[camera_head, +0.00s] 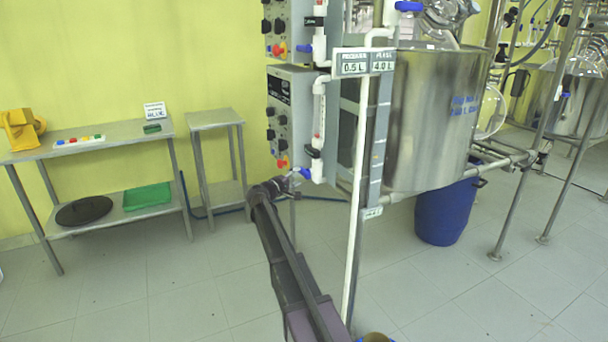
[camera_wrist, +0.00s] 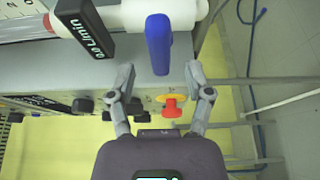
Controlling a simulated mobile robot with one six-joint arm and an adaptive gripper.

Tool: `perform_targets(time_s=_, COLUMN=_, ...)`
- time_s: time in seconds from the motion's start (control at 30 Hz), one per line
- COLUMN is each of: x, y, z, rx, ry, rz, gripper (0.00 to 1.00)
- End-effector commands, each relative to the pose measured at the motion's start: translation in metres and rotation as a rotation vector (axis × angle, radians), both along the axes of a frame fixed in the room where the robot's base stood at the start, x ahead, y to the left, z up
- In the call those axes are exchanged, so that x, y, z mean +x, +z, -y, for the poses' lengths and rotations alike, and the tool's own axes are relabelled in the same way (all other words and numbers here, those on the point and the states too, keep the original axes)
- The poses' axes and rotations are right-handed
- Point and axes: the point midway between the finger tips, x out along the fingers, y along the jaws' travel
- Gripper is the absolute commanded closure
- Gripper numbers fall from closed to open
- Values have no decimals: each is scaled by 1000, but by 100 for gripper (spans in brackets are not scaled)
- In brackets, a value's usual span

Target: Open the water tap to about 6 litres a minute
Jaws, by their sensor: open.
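The blue tap handle (camera_wrist: 158,45) shows in the wrist view, standing crosswise to the white flow tube (camera_wrist: 130,17). In the head view the blue handle (camera_head: 304,172) is at the foot of the lower white flow tube (camera_head: 318,125), at the control box's lower right. My gripper (camera_wrist: 159,73) is open, with one finger on each side of the handle's near end. I see gaps on both sides and nothing gripped. A black "L/min" marker (camera_wrist: 85,28) sits on the tube. The float level cannot be read. My gripper (camera_head: 288,180) is small and partly unclear in the head view.
A red knob on a yellow ring (camera_wrist: 171,107) is on the box just below the handle, between my fingers in the picture. The steel reactor vessel (camera_head: 425,115), a white upright pipe (camera_head: 355,220) and a blue drum (camera_head: 446,212) stand right. A small table (camera_head: 214,118) stands left.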

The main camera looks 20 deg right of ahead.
Motion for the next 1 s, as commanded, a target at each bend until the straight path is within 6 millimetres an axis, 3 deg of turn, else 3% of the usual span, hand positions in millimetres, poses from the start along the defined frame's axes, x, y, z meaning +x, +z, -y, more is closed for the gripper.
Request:
perform_targets(time_s=0.3, x=16, y=0, z=33, rx=0, ry=0, rz=0, gripper=34)
perform_targets(time_s=0.77, x=17, y=0, z=40, rx=0, ry=-1, rz=0, gripper=34)
perform_targets(time_s=1.0, x=17, y=0, z=40, rx=0, ry=-1, rz=0, gripper=100)
